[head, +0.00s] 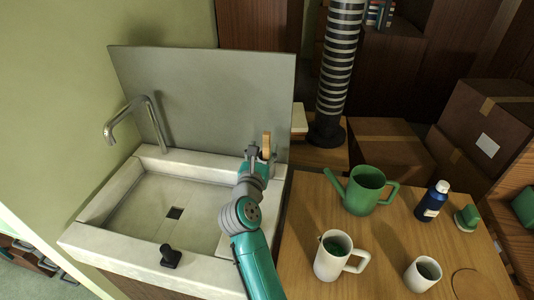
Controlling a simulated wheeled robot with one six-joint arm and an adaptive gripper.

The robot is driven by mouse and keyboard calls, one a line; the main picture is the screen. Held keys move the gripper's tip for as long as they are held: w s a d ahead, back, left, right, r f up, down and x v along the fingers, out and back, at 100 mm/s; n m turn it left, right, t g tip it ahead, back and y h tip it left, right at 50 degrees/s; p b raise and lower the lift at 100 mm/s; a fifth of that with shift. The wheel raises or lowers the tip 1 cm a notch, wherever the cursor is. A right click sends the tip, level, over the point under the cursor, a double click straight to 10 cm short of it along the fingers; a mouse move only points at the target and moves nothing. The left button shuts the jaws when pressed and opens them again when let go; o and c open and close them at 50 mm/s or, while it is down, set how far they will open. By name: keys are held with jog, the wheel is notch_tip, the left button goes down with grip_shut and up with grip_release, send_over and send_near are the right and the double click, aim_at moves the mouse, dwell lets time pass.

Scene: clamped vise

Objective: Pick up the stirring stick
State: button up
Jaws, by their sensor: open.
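A short tan, wood-coloured upright piece (266,142), which looks like the stirring stick, shows at the back right corner of the sink. My gripper (262,154) is open right at it, with its fingers overlapping the lower part of the piece in the head view. Whether the piece stands between the fingers or just behind them I cannot tell. Its lower end is hidden by my gripper.
The pale sink (110,242) with a tall faucet (150,122) and grey back panel (215,95) lies left. On the wooden table (400,240) stand a green watering can (365,190), white mug (330,262), white cup (421,276) and blue bottle (431,203).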

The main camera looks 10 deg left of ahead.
aim_at(266, 138)
jog(key=shift+w, duration=3.4)
grip_shut()
